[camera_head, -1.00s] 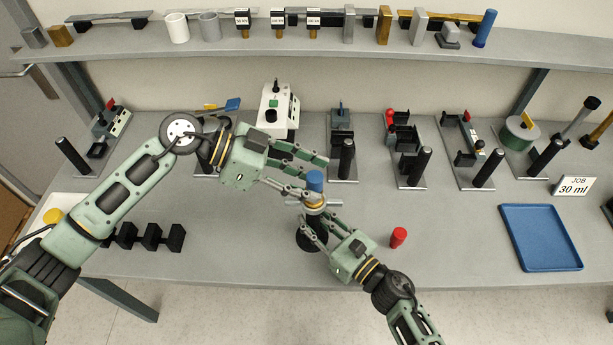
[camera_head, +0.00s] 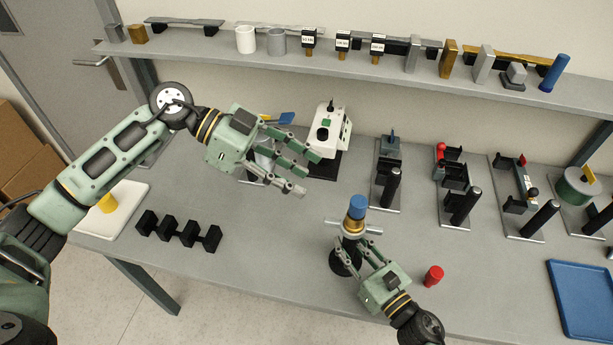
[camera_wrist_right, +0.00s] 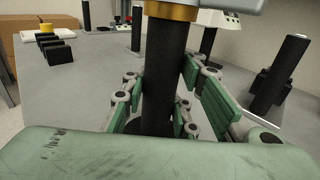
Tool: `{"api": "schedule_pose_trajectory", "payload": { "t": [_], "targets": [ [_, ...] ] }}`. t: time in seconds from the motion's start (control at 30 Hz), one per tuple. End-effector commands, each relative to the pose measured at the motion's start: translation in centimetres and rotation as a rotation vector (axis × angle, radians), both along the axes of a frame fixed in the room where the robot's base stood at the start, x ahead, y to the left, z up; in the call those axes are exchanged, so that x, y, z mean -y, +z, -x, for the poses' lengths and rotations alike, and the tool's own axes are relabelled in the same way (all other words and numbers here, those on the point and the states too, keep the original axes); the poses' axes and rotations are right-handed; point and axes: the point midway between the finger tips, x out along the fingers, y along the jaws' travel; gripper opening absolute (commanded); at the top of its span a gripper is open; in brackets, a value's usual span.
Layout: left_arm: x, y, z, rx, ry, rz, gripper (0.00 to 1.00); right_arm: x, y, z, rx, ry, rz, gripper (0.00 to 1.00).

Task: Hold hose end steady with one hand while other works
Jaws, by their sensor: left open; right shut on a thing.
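An upright fitting has a blue top (camera_head: 357,206), a gold collar, a silver crossbar and a black stem on a round black base (camera_head: 343,263). I cannot tell whether it is the hose end. My right gripper (camera_head: 358,246) is shut on the black stem from the front right, below the crossbar. In the right wrist view the black stem (camera_wrist_right: 165,75) stands between the green finger pads, under the gold collar (camera_wrist_right: 172,10). My left gripper (camera_head: 306,172) is open and empty, up and left of the blue top and apart from it.
A red cylinder (camera_head: 433,275) stands close right of my right gripper. A white device (camera_head: 328,130) stands behind my left gripper. Black blocks (camera_head: 179,231) stand left; black-post fixtures (camera_head: 388,175) stand behind right. A blue tray (camera_head: 583,300) lies far right. The front middle is clear.

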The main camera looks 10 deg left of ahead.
Motion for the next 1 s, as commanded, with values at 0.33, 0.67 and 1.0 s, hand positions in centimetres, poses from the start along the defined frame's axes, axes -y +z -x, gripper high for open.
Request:
{"api": "schedule_pose_trajectory", "payload": {
  "t": [0.33, 0.67, 1.0],
  "targets": [
    [0.02, -0.03, -0.01, 0.0, 0.0, 0.0, 0.43, 0.01, -0.01, -0.01, 0.0, 0.0, 0.0, 0.28],
    [0.03, -0.04, -0.01, 0.0, 0.0, 0.0, 0.43, 0.0, 0.0, 0.0, 0.0, 0.0, 0.0, 0.49],
    [0.03, -0.04, -0.01, 0.0, 0.0, 0.0, 0.43, 0.76, -0.14, 0.81, -0.004, -0.001, 0.001, 0.49]
  ]
}}
